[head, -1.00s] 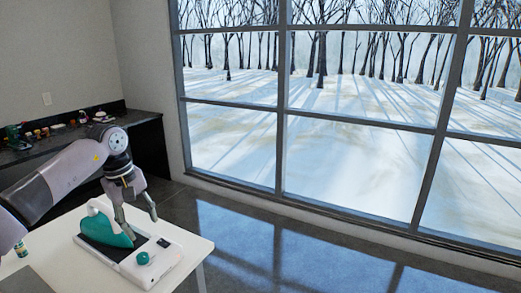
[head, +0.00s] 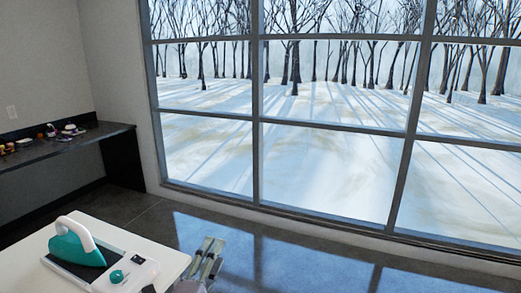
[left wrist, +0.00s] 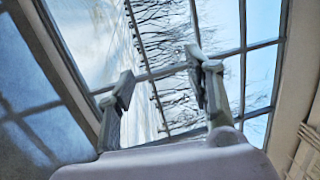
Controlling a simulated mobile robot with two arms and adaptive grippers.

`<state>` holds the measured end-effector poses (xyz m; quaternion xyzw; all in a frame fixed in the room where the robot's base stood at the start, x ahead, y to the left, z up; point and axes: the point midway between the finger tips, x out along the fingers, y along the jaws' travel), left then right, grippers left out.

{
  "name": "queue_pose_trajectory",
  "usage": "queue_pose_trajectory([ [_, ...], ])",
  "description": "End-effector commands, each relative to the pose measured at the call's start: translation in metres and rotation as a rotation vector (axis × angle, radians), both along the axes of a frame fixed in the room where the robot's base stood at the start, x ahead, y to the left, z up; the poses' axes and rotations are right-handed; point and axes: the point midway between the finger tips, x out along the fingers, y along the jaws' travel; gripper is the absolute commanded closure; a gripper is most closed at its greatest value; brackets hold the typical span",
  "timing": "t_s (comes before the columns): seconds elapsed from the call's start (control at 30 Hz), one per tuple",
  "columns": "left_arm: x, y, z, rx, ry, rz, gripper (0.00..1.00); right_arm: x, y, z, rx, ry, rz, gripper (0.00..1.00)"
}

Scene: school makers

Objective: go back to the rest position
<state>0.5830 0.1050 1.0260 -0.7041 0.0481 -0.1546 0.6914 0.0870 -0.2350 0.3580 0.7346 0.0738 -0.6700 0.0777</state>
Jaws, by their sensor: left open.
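My left gripper (head: 208,257) is at the bottom of the head view, just right of the white table's (head: 150,245) edge. Its fingers point up and away over the dark floor. In the left wrist view the gripper (left wrist: 160,78) shows two fingers apart with nothing between them, against the window. A teal and white iron (head: 80,246) sits on a white and black base (head: 125,268) on the table, to the left of the gripper and apart from it. My right gripper is not in view.
The base has a teal knob (head: 116,276) on it. A dark counter (head: 60,145) with several small items stands along the left wall. A large framed window (head: 330,125) fills the back. The glossy floor (head: 280,255) between table and window is clear.

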Motion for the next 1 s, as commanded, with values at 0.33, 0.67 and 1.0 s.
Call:
queue_pose_trajectory([
  [0.33, -0.144, 0.092, -0.181, -0.803, 0.877, 0.539, 0.53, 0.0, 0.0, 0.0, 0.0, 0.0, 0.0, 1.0],
  [0.67, -0.267, 0.102, -0.235, -1.071, 1.254, 0.865, 0.53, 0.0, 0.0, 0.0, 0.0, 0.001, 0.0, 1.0],
  [1.0, -0.304, 0.099, -0.29, -1.132, 1.395, 1.009, 0.53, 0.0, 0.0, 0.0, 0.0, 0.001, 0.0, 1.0],
])
